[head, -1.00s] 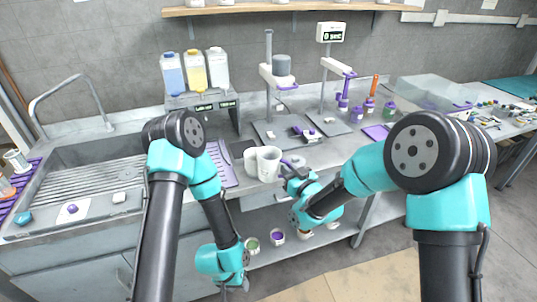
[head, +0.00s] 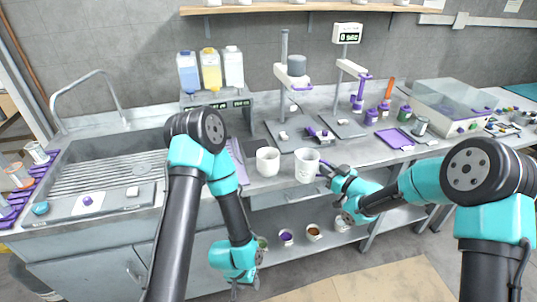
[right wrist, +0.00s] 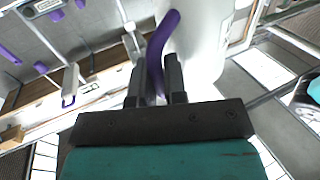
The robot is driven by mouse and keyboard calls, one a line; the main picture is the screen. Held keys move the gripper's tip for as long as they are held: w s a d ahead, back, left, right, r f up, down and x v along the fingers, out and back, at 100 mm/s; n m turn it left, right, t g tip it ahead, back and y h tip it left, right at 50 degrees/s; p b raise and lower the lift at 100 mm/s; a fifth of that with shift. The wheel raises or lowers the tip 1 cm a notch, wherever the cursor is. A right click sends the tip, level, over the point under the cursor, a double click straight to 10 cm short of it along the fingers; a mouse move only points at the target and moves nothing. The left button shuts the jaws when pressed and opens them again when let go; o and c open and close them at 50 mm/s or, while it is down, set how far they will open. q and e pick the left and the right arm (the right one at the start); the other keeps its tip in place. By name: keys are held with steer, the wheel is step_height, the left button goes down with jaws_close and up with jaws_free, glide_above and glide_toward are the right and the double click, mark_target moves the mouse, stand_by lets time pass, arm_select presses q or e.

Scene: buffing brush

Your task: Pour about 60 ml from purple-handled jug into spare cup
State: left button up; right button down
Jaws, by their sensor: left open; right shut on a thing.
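The white jug (head: 306,168) is upright at the counter's front edge in the head view. Its purple handle (right wrist: 158,50) is between the fingers of my right gripper (right wrist: 160,82) in the right wrist view, and the gripper is shut on it. I cannot tell whether the jug's base touches the counter. A white cup (head: 267,163) stands upright just left of the jug, with a small gap between them. My left gripper (head: 237,287) hangs low in front of the counter, away from both; its fingers are hardly visible. The liquid levels are not visible.
Behind are a dispenser rack with bottles (head: 210,68), stands with grey plates (head: 292,135) and a purple tray (head: 394,138). A sink (head: 110,150) is at left. Several small pots (head: 313,232) sit on the shelf below.

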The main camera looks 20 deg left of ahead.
steer(key=shift+r, duration=0.15)
steer(key=shift+a+r+n+g+h, duration=0.5)
steer(key=shift+a+r+n+h, duration=0.25)
steer(key=shift+r, duration=0.2)
steer(key=shift+s+a+r+n+g+h, duration=0.1)
steer(key=shift+a+r+n+g+h, duration=0.3)
steer(key=shift+a+r+h, duration=0.6)
steer(key=a+r+n+h, duration=0.2)
steer(key=a+r+h, duration=0.2)
steer(key=r, duration=0.2)
steer(key=shift+s+a+g, duration=0.15)
steer(key=shift+g, duration=0.15)
